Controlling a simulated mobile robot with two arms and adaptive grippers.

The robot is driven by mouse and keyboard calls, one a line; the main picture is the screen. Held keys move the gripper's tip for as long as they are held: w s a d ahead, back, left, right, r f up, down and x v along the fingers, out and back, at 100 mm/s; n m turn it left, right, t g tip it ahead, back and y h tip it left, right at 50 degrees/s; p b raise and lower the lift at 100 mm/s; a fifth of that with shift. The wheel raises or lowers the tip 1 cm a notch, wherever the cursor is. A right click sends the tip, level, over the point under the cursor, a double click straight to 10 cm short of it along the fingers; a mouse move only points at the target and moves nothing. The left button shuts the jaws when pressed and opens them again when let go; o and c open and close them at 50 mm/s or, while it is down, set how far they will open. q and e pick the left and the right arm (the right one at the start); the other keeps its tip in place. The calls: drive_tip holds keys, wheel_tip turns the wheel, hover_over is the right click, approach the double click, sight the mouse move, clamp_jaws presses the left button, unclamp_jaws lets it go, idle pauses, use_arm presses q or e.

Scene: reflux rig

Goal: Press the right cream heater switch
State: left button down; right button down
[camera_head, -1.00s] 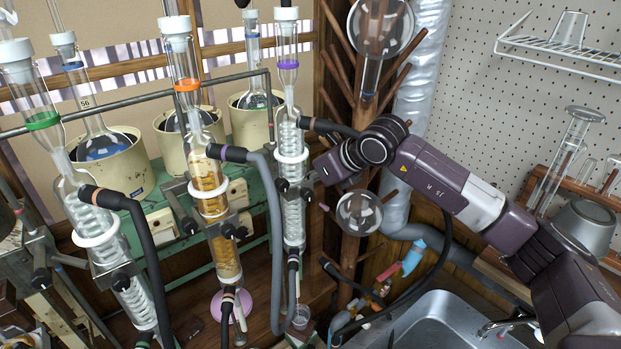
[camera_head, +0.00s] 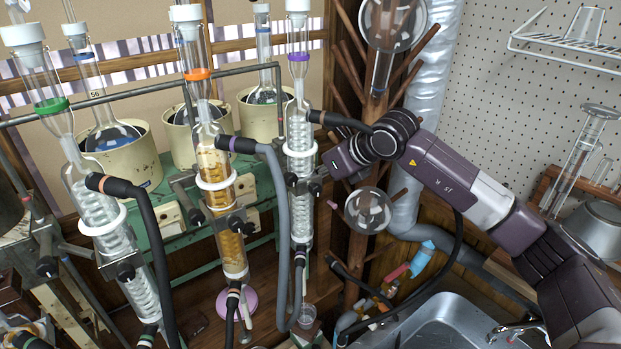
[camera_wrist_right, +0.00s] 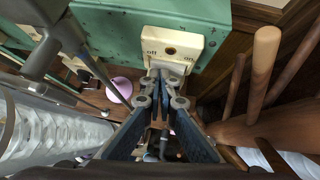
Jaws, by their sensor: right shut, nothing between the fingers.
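A cream switch plate (camera_wrist_right: 172,47) marked "off" and "on" is on the front of a green box (camera_wrist_right: 120,35) in the right wrist view. It has a dark round spot in its middle and a pale projecting part at its lower edge. My right gripper (camera_wrist_right: 163,80) is shut and empty, its tips just below or at that lower part; I cannot tell whether they touch. In the head view my right gripper (camera_head: 316,176) is beside the right glass condenser (camera_head: 300,135). This switch is not clearly seen there. My left gripper is not in view.
Glass columns stand close in front of the green bench (camera_head: 150,232), including one with amber filling (camera_head: 217,165). Other cream switch plates (camera_head: 171,217) show on the bench. A wooden rack (camera_head: 372,110) stands behind my right arm. A sink (camera_head: 450,325) lies at lower right.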

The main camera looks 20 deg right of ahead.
drive_tip(key=shift+w+d, duration=0.15)
drive_tip(key=shift+d, duration=0.45)
drive_tip(key=v, duration=1.2)
drive_tip(key=shift+f, duration=0.15)
